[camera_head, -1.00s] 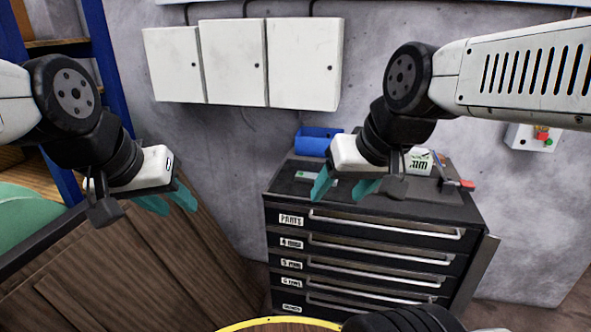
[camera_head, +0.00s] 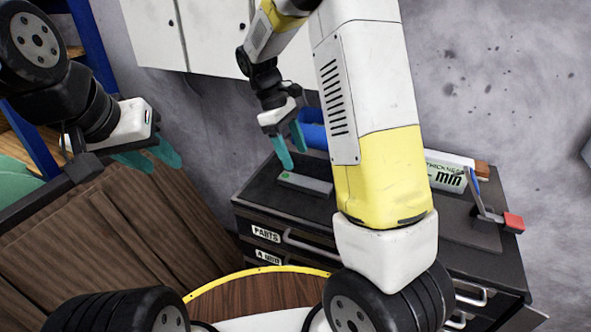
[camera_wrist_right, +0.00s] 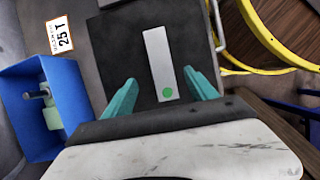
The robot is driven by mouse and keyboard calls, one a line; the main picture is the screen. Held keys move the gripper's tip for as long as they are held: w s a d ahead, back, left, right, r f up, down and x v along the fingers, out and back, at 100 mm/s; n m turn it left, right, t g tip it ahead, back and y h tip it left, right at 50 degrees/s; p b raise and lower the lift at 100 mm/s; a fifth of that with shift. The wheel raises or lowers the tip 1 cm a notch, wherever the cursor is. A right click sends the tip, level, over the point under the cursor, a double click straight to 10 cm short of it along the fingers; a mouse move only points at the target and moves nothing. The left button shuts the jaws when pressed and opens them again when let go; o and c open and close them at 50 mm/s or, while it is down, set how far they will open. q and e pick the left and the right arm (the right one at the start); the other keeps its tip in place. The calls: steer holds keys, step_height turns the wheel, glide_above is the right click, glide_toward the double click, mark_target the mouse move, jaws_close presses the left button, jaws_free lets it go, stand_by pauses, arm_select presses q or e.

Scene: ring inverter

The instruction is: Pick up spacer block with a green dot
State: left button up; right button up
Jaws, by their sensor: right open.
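The spacer block with a green dot (camera_head: 305,183) is a flat grey bar lying on top of the black drawer cabinet. In the right wrist view the spacer block (camera_wrist_right: 160,62) looks pale, and its green dot is at the end nearer my gripper. My right gripper (camera_head: 289,158) is open above the block's left part; in the wrist view its teal fingers (camera_wrist_right: 160,97) lie one on each side of the dotted end, with nothing gripped. My left gripper (camera_head: 152,160) is at the left, its teal fingers apart and empty, well away from the block.
A blue bin (camera_head: 314,134) stands behind the block; the wrist view shows a green-and-white item inside the blue bin (camera_wrist_right: 40,118). A white box (camera_head: 446,178) and a red-ended tool (camera_head: 513,222) are on the cabinet's right. A yellow-rimmed round surface (camera_head: 262,290) is in front.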

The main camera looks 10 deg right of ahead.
mark_target(305, 181)
steer(key=x, duration=0.8)
steer(key=shift+a+f, duration=0.1)
steer(key=shift+a, duration=0.05)
steer(key=shift+c, duration=0.3)
jaws_close()
